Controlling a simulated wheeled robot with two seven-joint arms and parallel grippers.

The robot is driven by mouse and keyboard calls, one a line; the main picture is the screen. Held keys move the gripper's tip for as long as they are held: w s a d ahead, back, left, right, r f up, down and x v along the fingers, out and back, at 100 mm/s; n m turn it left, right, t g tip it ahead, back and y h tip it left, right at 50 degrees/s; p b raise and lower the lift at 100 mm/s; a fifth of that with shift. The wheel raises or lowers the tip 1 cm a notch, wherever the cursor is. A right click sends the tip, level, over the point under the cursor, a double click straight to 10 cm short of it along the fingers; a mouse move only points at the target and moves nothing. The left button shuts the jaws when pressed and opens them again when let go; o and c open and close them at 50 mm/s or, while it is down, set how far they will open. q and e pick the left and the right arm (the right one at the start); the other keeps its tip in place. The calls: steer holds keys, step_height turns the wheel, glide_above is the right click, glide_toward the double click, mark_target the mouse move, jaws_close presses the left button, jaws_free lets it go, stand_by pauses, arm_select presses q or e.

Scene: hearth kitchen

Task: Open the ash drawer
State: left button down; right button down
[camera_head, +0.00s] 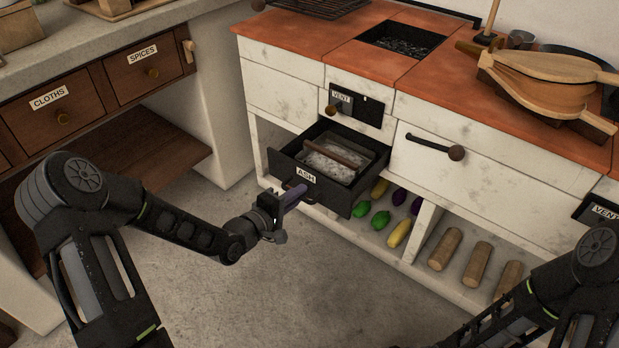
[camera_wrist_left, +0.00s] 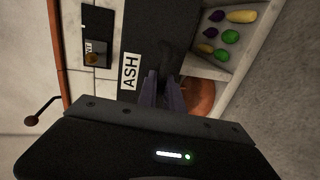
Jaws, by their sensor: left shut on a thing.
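The black ash drawer (camera_head: 282,168), with a white "ASH" label on its front, stands pulled out from the white hearth. A pan of grey ash (camera_head: 338,158) with a brown bar across it sits inside. My left gripper (camera_head: 299,190) is at the drawer's front, just below the label, shut on the drawer's handle. In the left wrist view the fingers (camera_wrist_left: 162,92) close around the dark handle (camera_wrist_left: 166,60) beside the "ASH" label. The handle is partly hidden by the fingers. My right arm enters at the lower right; its gripper is out of view.
Above the drawer is a vent plate (camera_head: 356,102) with a knob. Below are shelves with vegetables (camera_head: 380,220) and several logs (camera_head: 445,249). Wooden bellows (camera_head: 545,85) lie on the red top. A cabinet with labelled drawers (camera_head: 53,115) stands at left. The floor before the drawer is clear.

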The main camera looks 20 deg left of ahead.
arm_select(q)
steer(key=v, duration=0.3)
steer(key=shift+s+a+f+p, duration=0.1)
steer(key=shift+s+f+p, duration=0.2)
steer(key=shift+s+p, duration=0.05)
steer(key=c, duration=1.5)
jaws_free()
steer(key=p+v, duration=0.2)
steer(key=v, duration=0.5)
steer(key=shift+s+p, duration=0.3)
